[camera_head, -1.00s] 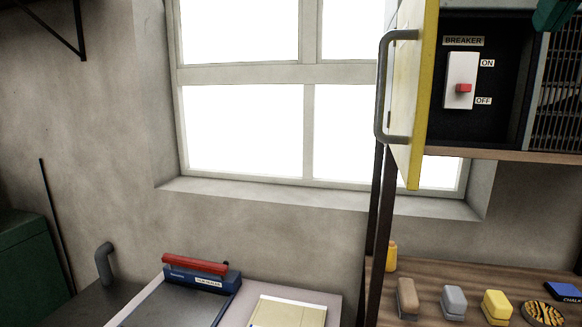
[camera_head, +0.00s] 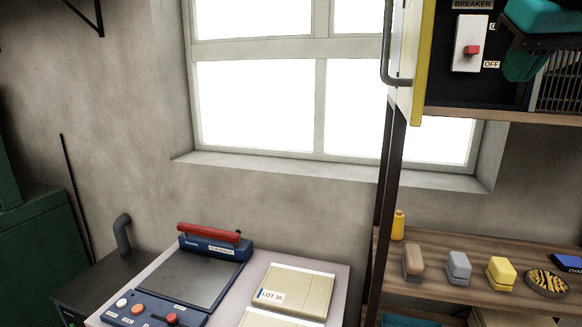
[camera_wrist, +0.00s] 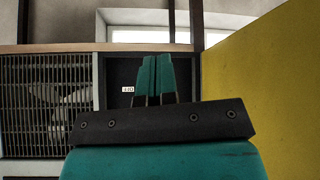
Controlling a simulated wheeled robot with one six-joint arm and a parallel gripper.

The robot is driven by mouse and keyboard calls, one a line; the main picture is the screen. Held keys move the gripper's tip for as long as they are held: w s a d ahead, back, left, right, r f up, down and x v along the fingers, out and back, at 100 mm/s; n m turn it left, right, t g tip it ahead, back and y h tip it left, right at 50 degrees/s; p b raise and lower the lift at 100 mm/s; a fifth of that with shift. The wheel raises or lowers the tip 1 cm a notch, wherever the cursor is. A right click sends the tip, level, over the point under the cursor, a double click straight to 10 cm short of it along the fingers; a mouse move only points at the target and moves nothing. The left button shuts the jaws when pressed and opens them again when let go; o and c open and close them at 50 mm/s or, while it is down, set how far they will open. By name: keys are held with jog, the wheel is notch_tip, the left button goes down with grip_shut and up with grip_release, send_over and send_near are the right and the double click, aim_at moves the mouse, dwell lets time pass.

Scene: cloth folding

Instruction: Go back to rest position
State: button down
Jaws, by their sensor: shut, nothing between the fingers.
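My gripper (camera_head: 524,66) is at the upper right of the head view, in front of the breaker box (camera_head: 440,92). In the wrist view its two teal fingers (camera_wrist: 153,78) are together with nothing between them. The breaker switch (camera_head: 467,45) is a white plate with a red toggle, left of my gripper and apart from it in the head view.
The open yellow door (camera_head: 415,60) stands left of the box; it fills the right of the wrist view (camera_wrist: 260,90). A grille (camera_head: 565,85) is on the other side. Below are a shelf (camera_head: 430,245) with several small blocks and a table with a film sealer (camera_head: 195,285).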

jog(key=s+a+f+n+g+y+b, duration=0.1)
jog(key=s+a+f+n+b, duration=0.2)
jog(key=f, duration=0.6)
jog(key=s+a+f+g+y+b, duration=0.1)
jog(key=a+f+b, duration=0.3)
jog(key=f, duration=0.5)
jog(key=s+a+f+n+g+y+b, duration=0.15)
jog(key=a+f, duration=0.25)
jog(key=f, duration=0.5)
jog(key=s+a+f+n+g+y+b, duration=0.1)
jog(key=s+a+f+g+b, duration=0.1)
jog(key=s+f, duration=0.4)
jog(key=s+a+f+n+g+y+b, duration=0.1)
jog(key=s+a+f+n+b, duration=0.1)
jog(key=s+f, duration=0.5)
jog(key=a+f+b, duration=0.1)
jog(key=a, duration=0.1)
jog(key=shift+a+g, duration=0.3)
jog(key=shift+g, duration=0.05)
jog(key=shift+f, duration=0.1)
